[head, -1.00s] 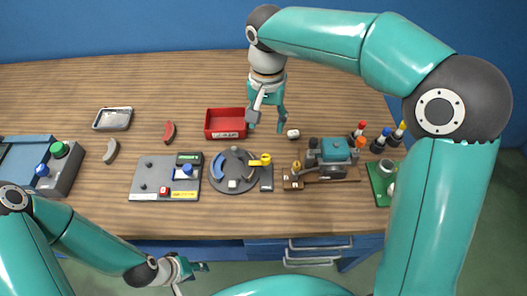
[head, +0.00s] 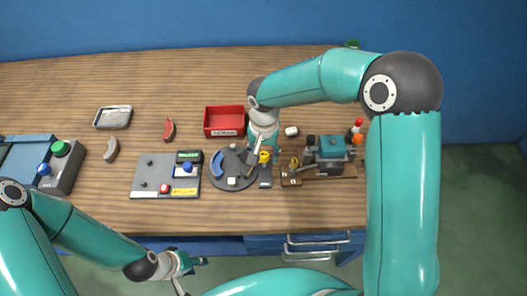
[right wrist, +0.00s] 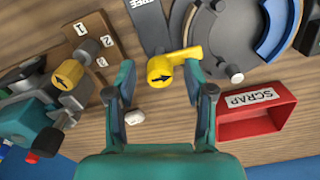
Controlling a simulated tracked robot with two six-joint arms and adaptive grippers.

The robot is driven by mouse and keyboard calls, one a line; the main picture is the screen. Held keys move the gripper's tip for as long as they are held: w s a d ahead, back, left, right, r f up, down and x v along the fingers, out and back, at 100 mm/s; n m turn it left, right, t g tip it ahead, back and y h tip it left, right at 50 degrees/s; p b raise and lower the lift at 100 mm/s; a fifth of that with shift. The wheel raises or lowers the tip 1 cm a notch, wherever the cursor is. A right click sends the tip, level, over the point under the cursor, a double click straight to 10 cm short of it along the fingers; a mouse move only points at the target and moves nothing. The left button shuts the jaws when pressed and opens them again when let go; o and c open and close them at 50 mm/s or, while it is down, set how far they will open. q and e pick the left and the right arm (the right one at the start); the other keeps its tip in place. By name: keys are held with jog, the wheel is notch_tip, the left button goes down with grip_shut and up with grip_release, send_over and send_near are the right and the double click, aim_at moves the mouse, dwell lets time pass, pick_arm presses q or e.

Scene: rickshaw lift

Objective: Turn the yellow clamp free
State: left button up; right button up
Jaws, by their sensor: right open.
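The yellow clamp (head: 264,157) is at the right edge of the round dark fixture (head: 221,184), partly hidden by my right gripper in the head view. In the right wrist view the clamp (right wrist: 163,70) has a round knob with a black arrow and an arm reaching right toward the fixture. A dark plate (right wrist: 149,22) marked FREE lies beside it. My right gripper (right wrist: 160,75) is open, with a finger on each side of the knob and gaps between. My left gripper (head: 190,263) hangs in front of the table edge; its jaws are too small to judge.
A red SCRAP box (head: 224,118) stands behind the fixture, with a small white piece (head: 291,131) to its right. A teal machine (head: 332,150) stands on the right, with another yellow arrow knob (right wrist: 68,74). A grey panel (head: 150,180) lies left of the fixture.

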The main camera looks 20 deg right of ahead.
grip_shut()
jog(key=shift+n, duration=0.4)
jog(key=n+b, duration=0.1)
jog(key=n, duration=0.1)
jog(key=shift+n+b, duration=0.4)
jog(key=n+b, duration=0.1)
jog(key=n, duration=0.3)
jog(key=shift+w, duration=0.1)
jog(key=n, duration=0.5)
jog(key=shift+r, duration=0.1)
jog(key=n, duration=0.5)
jog(key=shift+d, duration=0.1)
jog(key=shift+w+n, duration=0.1)
jog(key=shift+n, duration=0.2)
